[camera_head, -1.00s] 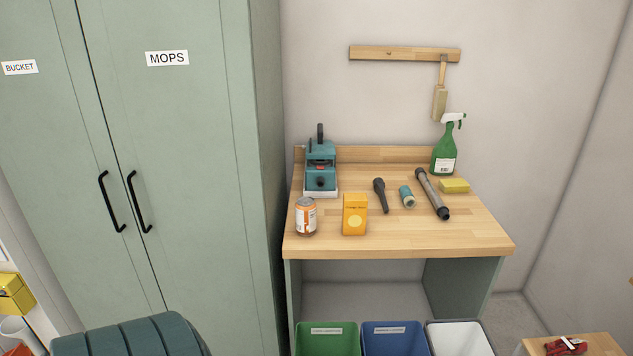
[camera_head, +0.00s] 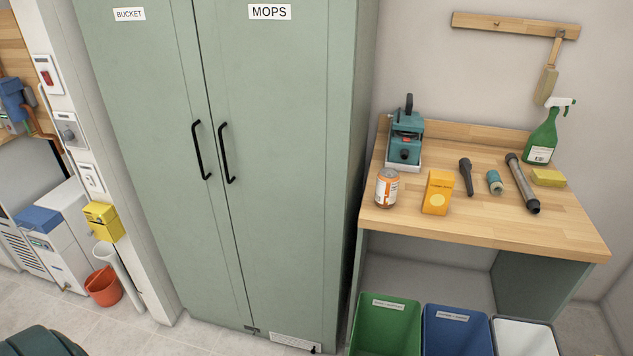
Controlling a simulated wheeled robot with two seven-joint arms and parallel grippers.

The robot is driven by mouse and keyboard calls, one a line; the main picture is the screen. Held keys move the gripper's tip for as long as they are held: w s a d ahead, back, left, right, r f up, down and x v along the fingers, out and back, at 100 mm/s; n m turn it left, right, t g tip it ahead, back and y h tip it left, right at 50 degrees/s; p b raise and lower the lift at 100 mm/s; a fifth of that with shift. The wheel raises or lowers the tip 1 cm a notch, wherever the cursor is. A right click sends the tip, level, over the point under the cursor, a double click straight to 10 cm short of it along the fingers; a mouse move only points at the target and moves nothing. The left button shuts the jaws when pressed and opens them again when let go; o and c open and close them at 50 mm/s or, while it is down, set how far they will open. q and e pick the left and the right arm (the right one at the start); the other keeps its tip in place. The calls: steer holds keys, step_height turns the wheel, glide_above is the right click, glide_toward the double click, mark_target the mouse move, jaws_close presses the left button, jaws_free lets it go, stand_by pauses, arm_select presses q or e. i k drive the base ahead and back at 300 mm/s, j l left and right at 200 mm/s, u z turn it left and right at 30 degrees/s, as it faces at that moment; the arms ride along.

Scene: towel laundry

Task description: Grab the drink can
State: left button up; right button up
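The drink can (camera_head: 387,188), orange and white with a silver top, stands upright at the left front part of the wooden workbench (camera_head: 470,222). An orange-yellow carton (camera_head: 438,192) stands just to its right, with a small gap. A teal machine (camera_head: 405,138) stands behind the can. Neither of my grippers shows in the head view.
A tall green cabinet (camera_head: 270,160) stands close to the bench's left side. Green (camera_head: 388,325), blue (camera_head: 457,332) and white (camera_head: 525,338) bins stand below the bench front. A flashlight, tube, sponge and spray bottle (camera_head: 541,138) occupy the bench's right. Floor at left is partly clear.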

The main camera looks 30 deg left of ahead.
mark_target(388, 179)
steer(key=u, duration=0.5)
steer(key=i+j, duration=0.1)
steer(key=j, duration=0.25)
steer(key=i+j, duration=0.1)
steer(key=j, duration=0.25)
steer(key=i+j, duration=0.1)
steer(key=j, duration=0.3)
steer(key=i+j, duration=0.1)
steer(key=j, duration=0.25)
steer(key=i+j+z, duration=0.1)
steer(key=i+j, duration=0.5)
steer(key=i, duration=0.25)
steer(key=j, duration=0.2)
steer(key=j+z, duration=0.25)
steer(key=j, duration=0.3)
steer(key=k+l+u, duration=0.2)
